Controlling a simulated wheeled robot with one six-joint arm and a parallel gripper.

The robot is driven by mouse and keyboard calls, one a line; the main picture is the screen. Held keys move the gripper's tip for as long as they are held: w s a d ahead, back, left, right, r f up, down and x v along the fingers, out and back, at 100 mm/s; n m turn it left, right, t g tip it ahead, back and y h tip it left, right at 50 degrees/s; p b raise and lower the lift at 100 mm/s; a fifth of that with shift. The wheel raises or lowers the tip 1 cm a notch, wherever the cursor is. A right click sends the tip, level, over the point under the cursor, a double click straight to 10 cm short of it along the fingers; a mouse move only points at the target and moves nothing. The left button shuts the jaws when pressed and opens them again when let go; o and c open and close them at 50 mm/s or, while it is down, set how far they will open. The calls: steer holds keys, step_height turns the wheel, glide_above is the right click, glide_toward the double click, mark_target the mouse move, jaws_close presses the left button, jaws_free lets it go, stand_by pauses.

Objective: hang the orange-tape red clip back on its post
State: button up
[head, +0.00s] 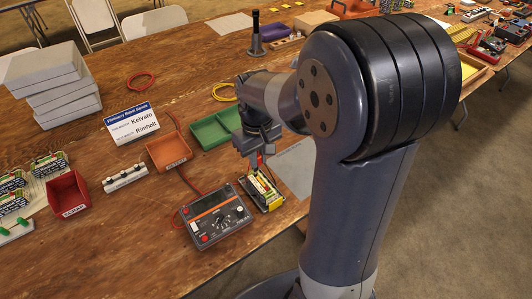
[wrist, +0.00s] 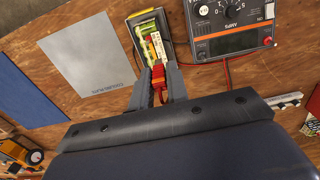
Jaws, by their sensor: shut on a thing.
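My gripper (wrist: 159,78) is shut on a red clip (wrist: 158,92), which sits between the two grey fingers in the wrist view. No orange tape can be made out on it. Just beyond the fingertips is a yellow-and-black cradle (wrist: 134,18) with a green-and-white pack in it; whether the clip touches the pack is unclear. In the head view my gripper (head: 259,158) is above the far end of this cradle (head: 267,207), and the clip is a small red patch. Which post belongs to the clip cannot be told.
A grey meter box (head: 215,216) with a dial stands left of the cradle, with red leads beside it. An orange-brown tray (head: 168,150), green tray (head: 213,130), white pegged strip (head: 124,178) and red scrap bin (head: 69,194) lie further left. A grey sheet (wrist: 88,55) lies flat.

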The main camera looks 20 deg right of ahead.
steer(key=s+a+f+p, duration=0.1)
steer(key=a+f, duration=0.1)
steer(key=a, duration=1.9)
steer(key=shift+a, duration=0.4)
steer(key=shift+f, duration=0.1)
steer(key=shift+f+b, duration=2.2)
steer(key=shift+f, duration=1.2)
steer(key=shift+f, duration=0.15)
steer(key=o, duration=0.8)
steer(key=shift+o, duration=0.7)
